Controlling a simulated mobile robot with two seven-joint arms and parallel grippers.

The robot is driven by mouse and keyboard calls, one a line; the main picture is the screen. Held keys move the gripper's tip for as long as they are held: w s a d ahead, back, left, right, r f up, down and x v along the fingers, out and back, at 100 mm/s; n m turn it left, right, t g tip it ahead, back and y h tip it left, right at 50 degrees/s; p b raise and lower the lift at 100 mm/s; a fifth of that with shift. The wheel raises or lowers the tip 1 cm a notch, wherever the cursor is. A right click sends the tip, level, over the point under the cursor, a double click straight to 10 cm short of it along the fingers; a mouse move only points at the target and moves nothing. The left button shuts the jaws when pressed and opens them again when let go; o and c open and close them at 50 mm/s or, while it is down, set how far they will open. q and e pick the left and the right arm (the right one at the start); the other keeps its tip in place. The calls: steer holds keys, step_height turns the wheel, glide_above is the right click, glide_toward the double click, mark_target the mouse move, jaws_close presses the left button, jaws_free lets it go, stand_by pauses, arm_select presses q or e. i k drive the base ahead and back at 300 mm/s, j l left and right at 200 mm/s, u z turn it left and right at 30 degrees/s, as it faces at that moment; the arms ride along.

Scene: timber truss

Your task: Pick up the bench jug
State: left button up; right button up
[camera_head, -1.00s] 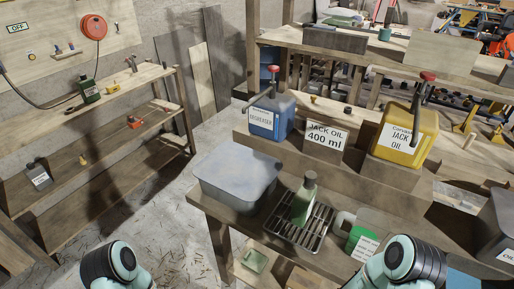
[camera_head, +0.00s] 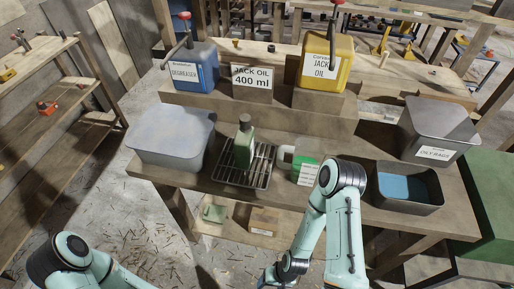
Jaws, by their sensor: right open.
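The bench jug (camera_head: 304,167) looks like a pale jug with a green body, a white label and a handle on its left. It stands upright on the bench, just right of a wire rack (camera_head: 231,179). My right arm reaches up in front of the bench and bends back down. My right gripper (camera_head: 268,280) is at the bottom edge, partly cut off, well below and apart from the jug. It is open and holds nothing that I can see. My left arm shows at the lower left; its gripper is out of view.
A green bottle (camera_head: 244,146) stands on the rack. A grey tub (camera_head: 172,146) is to its left. A bin with blue contents (camera_head: 437,201) and an oily rags bin (camera_head: 441,115) are right.

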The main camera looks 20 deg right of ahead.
mark_target(309, 155)
steer(key=l+z, duration=0.15)
steer(key=z, duration=0.2)
steer(key=l+z, duration=0.1)
steer(key=z, duration=0.25)
steer(key=i+l+z, duration=0.1)
steer(key=z, duration=0.25)
